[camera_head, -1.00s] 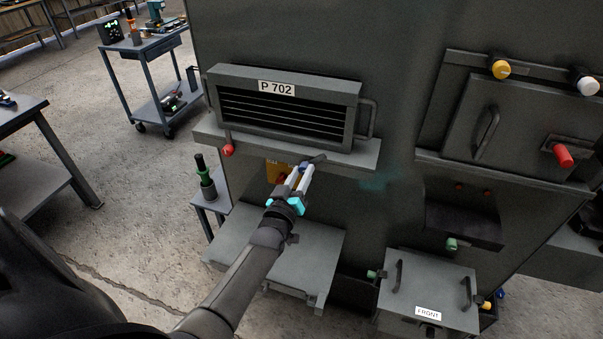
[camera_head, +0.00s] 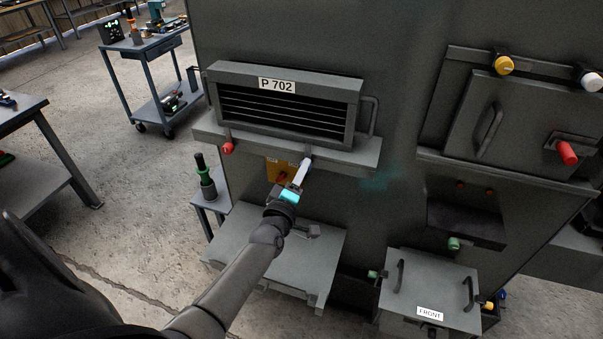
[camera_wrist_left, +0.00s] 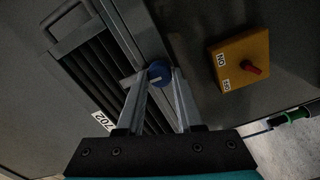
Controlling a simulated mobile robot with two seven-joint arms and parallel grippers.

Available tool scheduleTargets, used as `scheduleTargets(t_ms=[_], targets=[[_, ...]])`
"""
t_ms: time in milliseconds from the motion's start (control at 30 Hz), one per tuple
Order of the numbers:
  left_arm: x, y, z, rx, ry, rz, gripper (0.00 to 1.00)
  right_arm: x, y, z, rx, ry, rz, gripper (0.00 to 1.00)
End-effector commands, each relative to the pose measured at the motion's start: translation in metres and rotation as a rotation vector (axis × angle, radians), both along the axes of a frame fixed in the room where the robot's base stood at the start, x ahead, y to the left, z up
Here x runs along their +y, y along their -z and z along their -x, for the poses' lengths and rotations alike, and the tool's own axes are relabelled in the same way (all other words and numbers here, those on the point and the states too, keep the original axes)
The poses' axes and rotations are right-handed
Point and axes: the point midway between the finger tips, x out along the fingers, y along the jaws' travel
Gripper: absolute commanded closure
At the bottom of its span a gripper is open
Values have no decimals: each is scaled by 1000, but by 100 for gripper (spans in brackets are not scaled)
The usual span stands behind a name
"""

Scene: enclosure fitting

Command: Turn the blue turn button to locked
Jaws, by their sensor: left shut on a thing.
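The blue turn button (camera_wrist_left: 159,72) sits between the fingertips of my left gripper (camera_wrist_left: 158,85) in the left wrist view. My left gripper is shut on it. In the head view the left gripper (camera_head: 304,167) reaches up to the button below the right part of the vented P 702 panel (camera_head: 285,105), and its fingers mostly hide the button. A small grey latch bar (camera_head: 308,150) stands up from the button against the panel's lower edge. A red turn button (camera_head: 228,147) sits at the panel's lower left. My right gripper is not in view.
A yellow switch box (camera_wrist_left: 240,62) with a red knob is mounted close to the gripper. A grey shelf (camera_head: 250,245) lies below my left arm. Another door (camera_head: 510,125) with yellow, white and red buttons is at the right.

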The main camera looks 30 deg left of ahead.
Motion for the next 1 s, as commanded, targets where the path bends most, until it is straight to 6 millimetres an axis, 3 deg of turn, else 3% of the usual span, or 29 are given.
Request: scheduleTargets(t_ms=[667, 700, 933, 1000], targets=[[0, 0, 0, -14, 0, 63, 100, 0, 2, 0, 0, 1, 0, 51], [0, 0, 0, -14, 0, 63, 62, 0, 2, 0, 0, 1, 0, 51], [0, 0, 0, -14, 0, 61, 36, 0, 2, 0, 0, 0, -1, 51], [0, 0, 0, -15, 0, 61, 34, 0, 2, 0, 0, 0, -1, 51]])
